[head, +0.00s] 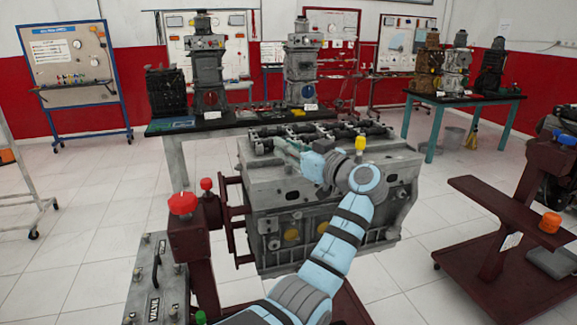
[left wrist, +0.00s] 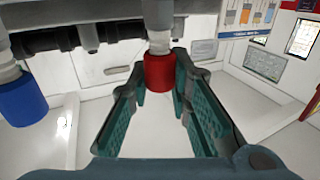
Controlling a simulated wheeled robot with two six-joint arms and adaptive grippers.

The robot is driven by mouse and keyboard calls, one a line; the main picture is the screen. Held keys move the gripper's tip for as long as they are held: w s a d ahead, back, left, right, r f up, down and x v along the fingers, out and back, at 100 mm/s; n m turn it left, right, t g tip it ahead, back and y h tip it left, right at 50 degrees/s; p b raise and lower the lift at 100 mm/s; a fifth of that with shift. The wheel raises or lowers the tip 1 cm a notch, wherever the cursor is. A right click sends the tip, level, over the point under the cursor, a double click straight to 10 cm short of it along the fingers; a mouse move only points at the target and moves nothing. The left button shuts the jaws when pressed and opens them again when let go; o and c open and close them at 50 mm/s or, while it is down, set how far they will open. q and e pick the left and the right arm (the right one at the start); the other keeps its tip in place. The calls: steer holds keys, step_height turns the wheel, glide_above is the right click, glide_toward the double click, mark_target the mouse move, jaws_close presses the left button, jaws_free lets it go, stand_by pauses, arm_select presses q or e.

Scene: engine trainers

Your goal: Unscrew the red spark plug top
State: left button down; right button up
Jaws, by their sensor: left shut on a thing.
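The red spark plug top (left wrist: 158,73) hangs below a pale plug stem in the left wrist view, between the tips of my left gripper (left wrist: 158,80). The green fingers are closed in on its two sides, one left and one right. In the head view my left gripper (head: 280,145) reaches left over the top of the grey engine block (head: 280,185). The red top cannot be made out there. A blue top (left wrist: 20,100) on another plug is at the left of the wrist view. My right gripper is not in view.
The engine sits on a dark red stand (head: 190,240) with red knobs (head: 183,203). Another dark red stand (head: 500,265) is at the right. A table (head: 175,130) with engine parts stands behind. White tiled floor is open at the left.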

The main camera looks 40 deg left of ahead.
arm_select(q)
steer(key=shift+n+g+b, duration=0.7)
steer(key=shift+n+g, duration=0.5)
steer(key=shift+g, duration=1)
steer(key=c, duration=1.4)
jaws_free()
steer(key=d, duration=0.7)
steer(key=shift+w+d, duration=0.2)
steer(key=shift+d, duration=0.05)
